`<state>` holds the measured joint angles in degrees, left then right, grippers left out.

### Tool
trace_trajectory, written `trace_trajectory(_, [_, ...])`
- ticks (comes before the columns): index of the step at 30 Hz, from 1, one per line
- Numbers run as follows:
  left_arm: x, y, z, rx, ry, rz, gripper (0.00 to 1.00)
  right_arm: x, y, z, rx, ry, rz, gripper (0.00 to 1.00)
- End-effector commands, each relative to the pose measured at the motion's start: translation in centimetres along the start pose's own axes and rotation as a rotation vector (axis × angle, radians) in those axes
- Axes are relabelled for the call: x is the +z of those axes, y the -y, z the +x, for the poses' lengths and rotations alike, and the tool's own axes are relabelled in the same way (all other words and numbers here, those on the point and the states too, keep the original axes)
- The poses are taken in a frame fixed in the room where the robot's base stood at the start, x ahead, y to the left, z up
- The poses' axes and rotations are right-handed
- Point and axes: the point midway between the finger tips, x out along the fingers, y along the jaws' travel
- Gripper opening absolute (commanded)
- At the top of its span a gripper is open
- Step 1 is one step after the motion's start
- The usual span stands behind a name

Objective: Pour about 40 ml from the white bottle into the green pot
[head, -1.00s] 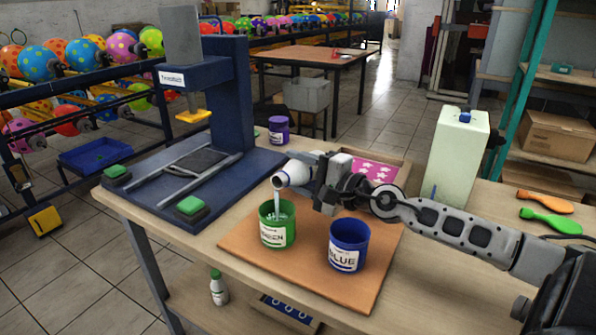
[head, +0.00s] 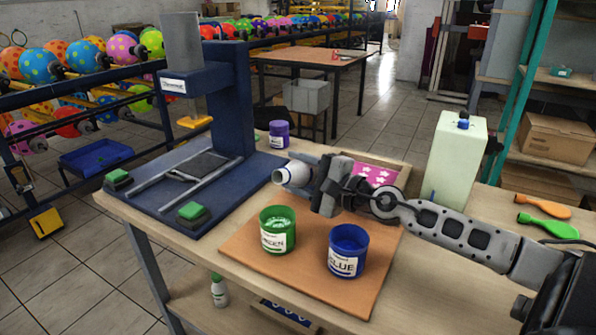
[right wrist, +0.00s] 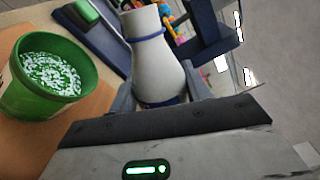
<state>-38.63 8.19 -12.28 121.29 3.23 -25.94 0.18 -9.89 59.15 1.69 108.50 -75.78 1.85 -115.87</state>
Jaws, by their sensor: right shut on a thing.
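The white bottle (head: 296,174) is held on its side by my right gripper (head: 322,182), with its mouth toward the left, above and behind the green pot. The right wrist view shows the bottle (right wrist: 157,65) between the fingers, with a blue ring at its neck. The green pot (head: 277,240) stands upright on the orange-brown board; white liquid with green patches shows inside it. The pot is at the left of the right wrist view (right wrist: 27,101). No stream leaves the bottle now. My left gripper is not in view.
A blue pot (head: 348,262) stands right of the green pot on the board (head: 314,284). A dark blue printing press (head: 239,110) with green buttons stands at the left.

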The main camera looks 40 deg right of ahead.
Motion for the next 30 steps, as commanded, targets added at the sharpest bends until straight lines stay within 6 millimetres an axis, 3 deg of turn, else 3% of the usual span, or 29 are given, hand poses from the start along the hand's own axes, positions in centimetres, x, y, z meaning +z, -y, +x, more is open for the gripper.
trace_trajectory(8, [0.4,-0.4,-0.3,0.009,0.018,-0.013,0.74,0.1,0.2,0.0,-0.001,0.0,0.02,0.2])
trace_trajectory(18, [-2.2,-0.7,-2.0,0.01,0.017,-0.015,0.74,1.2,1.7,0.0,-0.001,0.001,0.281,0.2])
trace_trajectory(30, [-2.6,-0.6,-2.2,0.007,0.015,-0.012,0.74,1.4,1.7,0.0,-0.001,0.001,0.341,0.2])
